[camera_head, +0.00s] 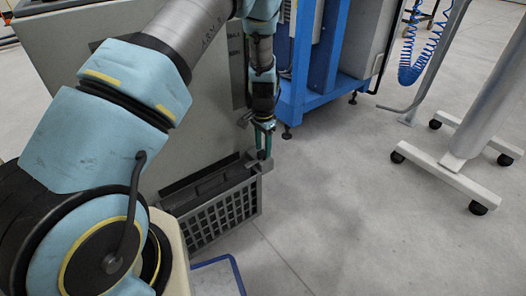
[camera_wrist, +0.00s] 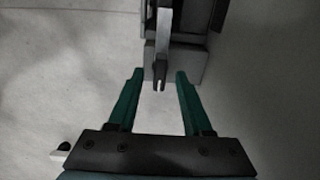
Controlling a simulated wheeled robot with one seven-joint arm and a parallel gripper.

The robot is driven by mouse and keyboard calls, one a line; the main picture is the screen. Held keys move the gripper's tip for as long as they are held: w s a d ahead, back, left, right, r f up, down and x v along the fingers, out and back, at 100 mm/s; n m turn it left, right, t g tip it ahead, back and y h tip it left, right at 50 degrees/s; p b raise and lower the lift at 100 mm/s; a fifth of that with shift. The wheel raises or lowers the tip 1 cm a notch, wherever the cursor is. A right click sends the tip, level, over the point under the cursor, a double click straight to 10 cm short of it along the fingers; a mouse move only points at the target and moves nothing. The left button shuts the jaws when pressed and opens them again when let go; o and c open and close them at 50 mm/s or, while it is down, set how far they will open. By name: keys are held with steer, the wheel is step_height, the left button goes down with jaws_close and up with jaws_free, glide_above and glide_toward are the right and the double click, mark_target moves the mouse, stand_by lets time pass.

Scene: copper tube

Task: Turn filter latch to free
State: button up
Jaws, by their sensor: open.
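The filter latch seems to be the narrow grey lever with a notched end (camera_wrist: 161,62) in the wrist view, in front of a dark block at the top. My gripper (camera_wrist: 159,76) is open, its two green fingers apart. The lever's notched end shows between the fingertips with a gap on each side, and I see no contact. In the head view my gripper (camera_head: 264,152) points down at the right end of the dark bar above the slatted filter grille (camera_head: 222,210). The latch is hard to make out there, partly behind the fingers.
A grey cabinet (camera_head: 100,30) stands behind my arm, above the grille. A blue machine frame (camera_head: 305,95) is behind the gripper. A wheeled white stand (camera_head: 450,160) and a coiled blue hose (camera_head: 410,72) are at right. The floor (camera_head: 360,225) between is clear.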

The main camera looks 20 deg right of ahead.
steer(key=shift+f, duration=0.75)
steer(key=shift+c, duration=0.2)
jaws_close()
stand_by(0.7)
